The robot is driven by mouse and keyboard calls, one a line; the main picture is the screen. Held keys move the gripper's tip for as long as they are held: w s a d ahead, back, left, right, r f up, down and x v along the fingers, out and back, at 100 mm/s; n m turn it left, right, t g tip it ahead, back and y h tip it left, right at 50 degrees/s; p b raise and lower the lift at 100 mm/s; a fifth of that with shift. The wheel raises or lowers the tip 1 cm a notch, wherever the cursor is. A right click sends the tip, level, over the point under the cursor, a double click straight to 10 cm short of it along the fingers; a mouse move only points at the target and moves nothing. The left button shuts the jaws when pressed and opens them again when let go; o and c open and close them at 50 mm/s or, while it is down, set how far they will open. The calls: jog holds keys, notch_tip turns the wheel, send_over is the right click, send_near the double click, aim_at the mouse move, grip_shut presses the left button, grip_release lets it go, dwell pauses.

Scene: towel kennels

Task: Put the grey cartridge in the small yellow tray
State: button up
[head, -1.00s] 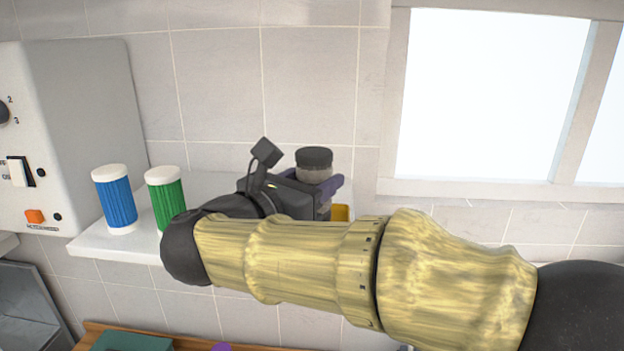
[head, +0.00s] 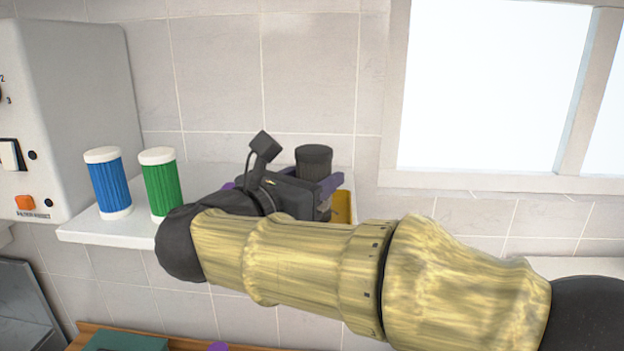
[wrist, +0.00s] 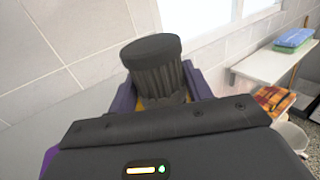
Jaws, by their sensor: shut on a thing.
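The grey cartridge (head: 314,161) is a dark, ribbed cylinder with a flat cap, upright between the purple fingers of my gripper (head: 322,184). In the wrist view the cartridge (wrist: 156,72) stands between both fingers, and my gripper (wrist: 160,92) is shut on it. The small yellow tray (head: 344,206) shows partly behind my gripper and forearm at the shelf's right end. In the wrist view, yellow shows around the cartridge's lower part. The cartridge's bottom is hidden, so I cannot tell whether it touches the tray.
A blue cartridge (head: 109,184) and a green cartridge (head: 160,183) stand on the white shelf (head: 95,234), left of my arm. A white machine (head: 75,120) is further left. A tiled wall and window are behind. The wrist view shows another shelf (wrist: 270,66) with folded towels (wrist: 294,40).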

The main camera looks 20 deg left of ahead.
jog(key=o, duration=1.1)
jog(key=shift+s, duration=0.1)
jog(key=shift+s+a+f+b, duration=0.1)
jog(key=shift+s+b, duration=0.1)
jog(key=shift+b, duration=0.1)
jog(key=shift+b+v, duration=3.45)
jog(key=shift+v, duration=5)
